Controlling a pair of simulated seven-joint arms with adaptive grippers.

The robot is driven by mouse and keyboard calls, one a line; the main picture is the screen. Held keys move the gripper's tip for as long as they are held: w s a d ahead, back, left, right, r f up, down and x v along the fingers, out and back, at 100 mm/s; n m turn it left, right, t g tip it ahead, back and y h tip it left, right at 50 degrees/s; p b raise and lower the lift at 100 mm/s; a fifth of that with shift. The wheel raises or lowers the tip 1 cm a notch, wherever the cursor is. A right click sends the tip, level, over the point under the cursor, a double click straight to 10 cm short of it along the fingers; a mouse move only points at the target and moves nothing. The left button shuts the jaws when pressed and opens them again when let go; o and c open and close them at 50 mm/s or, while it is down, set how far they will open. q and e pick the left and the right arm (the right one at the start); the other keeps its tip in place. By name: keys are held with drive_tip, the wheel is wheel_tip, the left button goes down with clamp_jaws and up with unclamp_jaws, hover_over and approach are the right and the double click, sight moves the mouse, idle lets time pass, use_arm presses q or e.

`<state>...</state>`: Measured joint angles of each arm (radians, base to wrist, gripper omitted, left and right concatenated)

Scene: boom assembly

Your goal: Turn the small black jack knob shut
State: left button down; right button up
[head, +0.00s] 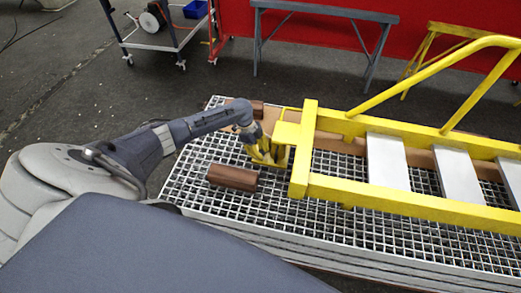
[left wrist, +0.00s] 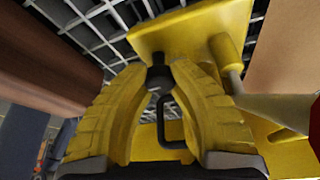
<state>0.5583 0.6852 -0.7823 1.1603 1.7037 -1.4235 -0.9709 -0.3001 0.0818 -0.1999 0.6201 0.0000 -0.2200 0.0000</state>
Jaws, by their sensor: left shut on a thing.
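The small black jack knob (left wrist: 159,76) shows in the left wrist view, between the tips of my left gripper. My left gripper (left wrist: 160,70) has yellow fingers and is shut on the knob below a yellow block of the boom. In the head view my left gripper (head: 268,158) is at the left end of the yellow ladder-like boom (head: 303,150), and the knob is hidden there. A black loop handle (left wrist: 172,125) shows between the fingers, further down in the left wrist view. My right gripper is not in view.
The boom lies over a metal grating table (head: 270,212). A brown block (head: 233,177) lies on the grating near my left gripper, and another brown block (head: 257,109) is behind my wrist. A grey trestle (head: 325,14) and a cart (head: 160,38) stand beyond the table.

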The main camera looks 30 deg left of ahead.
use_arm(q)
drive_tip(key=c, duration=1.5)
unclamp_jaws()
drive_tip(key=shift+d, duration=0.25)
drive_tip(key=o, duration=0.4)
drive_tip(key=shift+a, duration=0.1)
drive_tip(key=shift+a, duration=0.1)
